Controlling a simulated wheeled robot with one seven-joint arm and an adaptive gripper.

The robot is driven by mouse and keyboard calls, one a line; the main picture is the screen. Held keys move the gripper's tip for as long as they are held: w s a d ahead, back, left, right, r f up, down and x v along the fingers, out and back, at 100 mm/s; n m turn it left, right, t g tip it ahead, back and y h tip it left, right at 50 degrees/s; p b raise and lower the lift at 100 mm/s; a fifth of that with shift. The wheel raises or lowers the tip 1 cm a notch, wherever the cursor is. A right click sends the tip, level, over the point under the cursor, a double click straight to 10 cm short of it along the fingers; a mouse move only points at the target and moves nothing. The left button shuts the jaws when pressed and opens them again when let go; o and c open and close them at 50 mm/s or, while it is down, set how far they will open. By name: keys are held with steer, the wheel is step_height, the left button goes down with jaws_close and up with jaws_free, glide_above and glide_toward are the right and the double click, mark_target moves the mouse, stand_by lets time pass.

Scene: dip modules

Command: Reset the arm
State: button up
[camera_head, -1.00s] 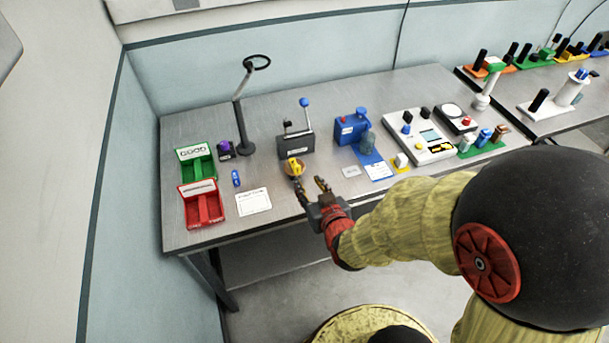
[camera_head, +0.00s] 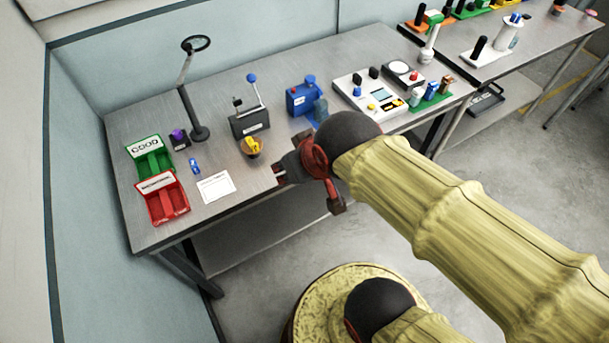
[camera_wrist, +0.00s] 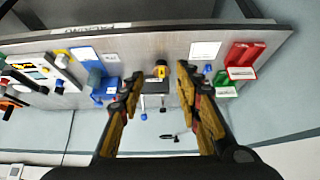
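My gripper (camera_head: 281,175) is over the front edge of the table in the head view, with my yellow-sleeved arm reaching in from the right. In the wrist view my gripper (camera_wrist: 157,80) has its two fingers wide apart with nothing between them. The yellow part (camera_head: 251,146) stands on the table left of the gripper, apart from it. It also shows beyond the fingers in the wrist view (camera_wrist: 160,71). My wrist and arm hide part of the table's front in the head view.
The green GOOD bin (camera_head: 152,160) and red bin (camera_head: 166,199) are at the table's left. A lever press (camera_head: 249,122), a blue device (camera_head: 302,98), and a panel device (camera_head: 372,95) stand behind my gripper. A magnifier stand (camera_head: 198,133) is at back left.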

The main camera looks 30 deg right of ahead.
steer(key=shift+g, duration=0.6)
steer(key=s, duration=0.1)
steer(key=s+r, duration=0.1)
steer(key=s, duration=0.1)
steer(key=s+r, duration=0.1)
steer(key=shift+s, duration=0.4)
